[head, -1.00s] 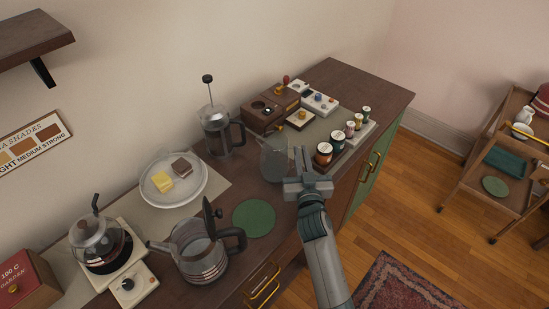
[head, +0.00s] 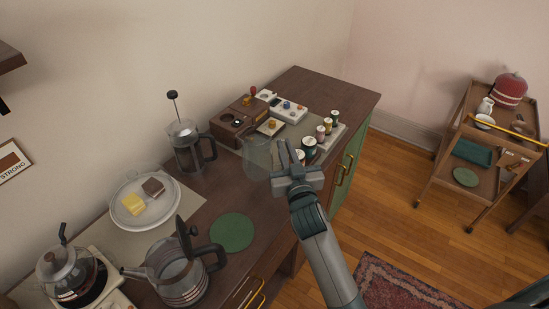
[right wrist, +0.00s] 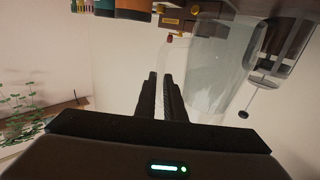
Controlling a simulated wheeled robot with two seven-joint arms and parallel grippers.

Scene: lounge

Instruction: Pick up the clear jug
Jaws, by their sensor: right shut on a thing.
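The clear jug (head: 257,158) is a see-through vessel above the right part of the counter, in front of the wooden box. My right gripper (head: 286,156) is at its right side, shut on it, most likely at the handle. The jug looks upright and seems raised a little off the counter. In the right wrist view the two fingers (right wrist: 163,98) are close together beside the jug's clear wall (right wrist: 215,68); the exact grip is hard to see. My left gripper is not in view.
A French press (head: 186,150) stands left of the jug. A glass kettle (head: 175,270), a green round mat (head: 232,232) and a plate (head: 122,212) with yellow and brown pieces are nearer. Small jars (head: 322,134) stand just behind my gripper. A wooden cart (head: 475,150) is at right.

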